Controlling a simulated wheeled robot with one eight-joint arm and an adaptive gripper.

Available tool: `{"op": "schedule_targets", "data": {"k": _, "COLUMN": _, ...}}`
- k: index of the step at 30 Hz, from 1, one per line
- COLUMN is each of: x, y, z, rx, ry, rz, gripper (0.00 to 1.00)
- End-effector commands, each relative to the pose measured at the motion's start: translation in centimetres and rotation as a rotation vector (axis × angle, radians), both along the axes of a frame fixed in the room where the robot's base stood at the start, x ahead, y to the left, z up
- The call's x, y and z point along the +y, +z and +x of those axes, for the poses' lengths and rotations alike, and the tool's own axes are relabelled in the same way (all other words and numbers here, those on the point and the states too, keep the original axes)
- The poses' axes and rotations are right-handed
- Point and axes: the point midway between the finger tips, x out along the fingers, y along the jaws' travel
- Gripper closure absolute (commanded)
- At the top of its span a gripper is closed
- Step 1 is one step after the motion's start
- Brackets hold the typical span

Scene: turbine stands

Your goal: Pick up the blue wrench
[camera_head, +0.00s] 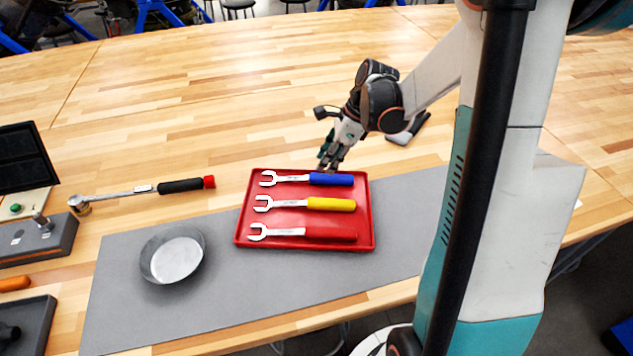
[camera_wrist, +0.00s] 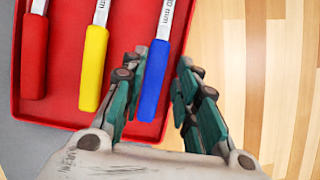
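The blue wrench (camera_head: 331,179) lies in the red tray (camera_head: 305,243), farthest back of three wrenches, its blue handle to the right and silver open jaw to the left. My gripper (camera_head: 329,157) is at the tray's far edge, just behind the blue handle. In the wrist view my gripper (camera_wrist: 162,62) is open, and the blue wrench's handle (camera_wrist: 155,80) shows between the fingers, closer to the left one. The fingers do not grip it. Their height over the handle is hard to tell. The jaw is out of the wrist view.
The yellow wrench (camera_head: 331,204) and red wrench (camera_head: 330,234) lie parallel in the tray. A grey mat (camera_head: 215,308) lies under the tray and a round metal bowl (camera_head: 178,257). A ratchet (camera_head: 180,186) lies to the left. The wooden table (camera_head: 230,100) behind is mostly clear.

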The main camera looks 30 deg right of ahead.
Motion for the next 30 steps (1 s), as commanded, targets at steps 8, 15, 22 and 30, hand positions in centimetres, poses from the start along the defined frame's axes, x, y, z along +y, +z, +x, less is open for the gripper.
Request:
{"op": "schedule_targets", "data": {"k": 8, "x": 0.5, "y": -2.0, "z": 0.2, "rx": 0.0, "ry": 0.002, "rz": 0.0, "gripper": 0.72}}
{"op": "schedule_targets", "data": {"k": 15, "x": 1.4, "y": -5.1, "z": 0.6, "rx": 0.0, "ry": 0.002, "rz": 0.0, "gripper": 0.72}}
{"op": "schedule_targets", "data": {"k": 22, "x": 1.5, "y": -5.3, "z": 0.6, "rx": 0.0, "ry": 0.001, "rz": 0.0, "gripper": 0.72}}
{"op": "schedule_targets", "data": {"k": 30, "x": 1.5, "y": -5.2, "z": 0.6, "rx": 0.0, "ry": 0.001, "rz": 0.0, "gripper": 1.0}}
